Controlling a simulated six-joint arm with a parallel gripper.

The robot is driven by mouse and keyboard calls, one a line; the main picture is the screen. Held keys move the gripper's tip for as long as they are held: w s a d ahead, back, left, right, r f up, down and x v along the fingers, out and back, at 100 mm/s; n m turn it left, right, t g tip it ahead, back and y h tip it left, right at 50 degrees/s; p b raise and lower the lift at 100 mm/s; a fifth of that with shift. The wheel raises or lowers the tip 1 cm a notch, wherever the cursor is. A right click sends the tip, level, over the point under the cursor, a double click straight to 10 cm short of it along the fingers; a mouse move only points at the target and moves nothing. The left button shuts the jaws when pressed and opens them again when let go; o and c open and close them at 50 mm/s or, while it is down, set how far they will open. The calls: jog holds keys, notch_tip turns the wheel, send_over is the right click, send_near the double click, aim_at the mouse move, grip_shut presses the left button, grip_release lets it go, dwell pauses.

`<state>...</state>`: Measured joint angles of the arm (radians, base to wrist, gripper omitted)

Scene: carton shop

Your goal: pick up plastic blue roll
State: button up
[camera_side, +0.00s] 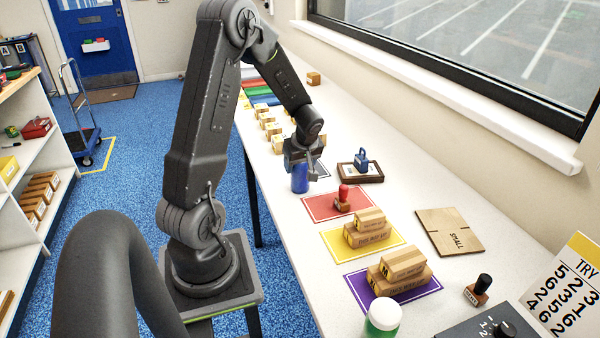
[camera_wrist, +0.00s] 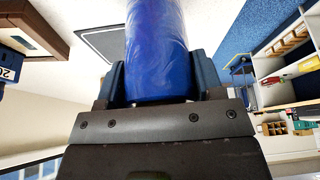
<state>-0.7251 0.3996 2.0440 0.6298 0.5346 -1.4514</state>
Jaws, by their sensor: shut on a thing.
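The plastic blue roll (camera_side: 300,178) is upright at my gripper (camera_side: 303,160) in the side view, near the table's left edge. In the wrist view the blue roll (camera_wrist: 158,50) is large and shiny, between the two fingers of my gripper (camera_wrist: 158,80). My gripper is shut on it. The upper part of the roll is hidden by the gripper in the side view. I cannot tell whether its lower end touches the table.
A blue stamp (camera_side: 362,160) stands on a dark-framed tray to the right. Nearer are a red mat (camera_side: 320,208) with a red-handled stamp, and yellow (camera_side: 335,245) and purple (camera_side: 362,290) mats with cartons. Small cartons (camera_side: 270,128) stand behind. A flat carton (camera_side: 450,232) lies right.

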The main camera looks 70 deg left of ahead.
jog(key=shift+r, duration=0.1)
jog(key=shift+r, duration=0.45)
jog(key=r, duration=0.2)
jog(key=s+r, duration=0.1)
jog(key=r, duration=0.1)
jog(key=shift+s+a, duration=0.1)
jog(key=shift+a, duration=0.15)
jog(key=s+a+r, duration=0.2)
jog(key=s+r, duration=0.4)
jog(key=s, duration=0.4)
jog(key=shift+a, duration=0.35)
